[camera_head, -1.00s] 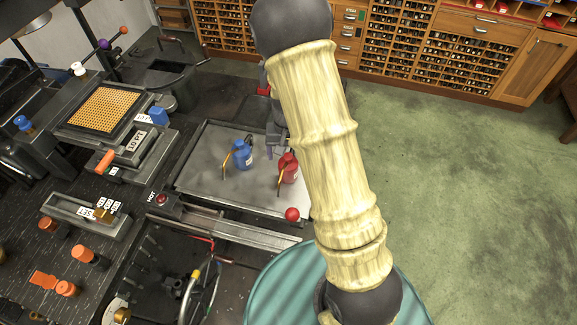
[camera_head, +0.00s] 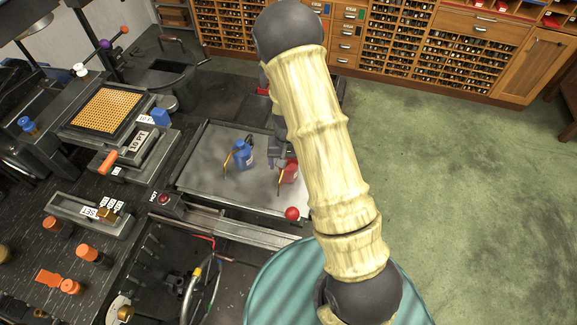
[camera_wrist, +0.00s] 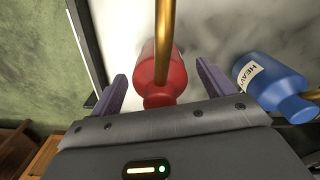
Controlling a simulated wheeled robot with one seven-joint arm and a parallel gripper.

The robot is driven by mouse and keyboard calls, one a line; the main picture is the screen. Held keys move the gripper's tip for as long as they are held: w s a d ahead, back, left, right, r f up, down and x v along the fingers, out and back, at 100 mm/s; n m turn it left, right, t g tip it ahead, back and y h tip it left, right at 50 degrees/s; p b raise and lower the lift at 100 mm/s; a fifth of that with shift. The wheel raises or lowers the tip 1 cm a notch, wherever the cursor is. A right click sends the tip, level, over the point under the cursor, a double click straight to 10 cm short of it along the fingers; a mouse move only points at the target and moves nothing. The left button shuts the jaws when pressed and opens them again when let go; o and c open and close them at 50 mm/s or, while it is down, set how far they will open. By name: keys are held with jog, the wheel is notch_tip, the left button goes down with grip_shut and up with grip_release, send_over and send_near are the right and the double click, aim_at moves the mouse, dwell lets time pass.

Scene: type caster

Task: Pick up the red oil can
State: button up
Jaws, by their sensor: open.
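The red oil can (camera_head: 289,174) stands on the grey metal tray (camera_head: 205,180), partly hidden by my arm in the head view. In the wrist view the red can (camera_wrist: 168,78) lies between the two purple fingers of my gripper (camera_wrist: 160,92), with its brass spout crossing in front of it. My gripper is open, with a gap visible on both sides of the can. In the head view my gripper (camera_head: 281,155) is just above and behind the can, mostly hidden by my arm.
A blue oil can (camera_head: 243,154) with a white label stands left of the red can; in the wrist view it (camera_wrist: 270,82) is close to the right finger. A red ball (camera_head: 292,213) sits at the tray's front right corner. Dark machinery fills the left side.

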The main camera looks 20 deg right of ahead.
jog(key=c, duration=1.2)
jog(key=shift+r, duration=0.1)
notch_tip(320, 180, up, 10)
jog(key=shift+f+b, duration=0.1)
jog(key=shift+b, duration=0.7)
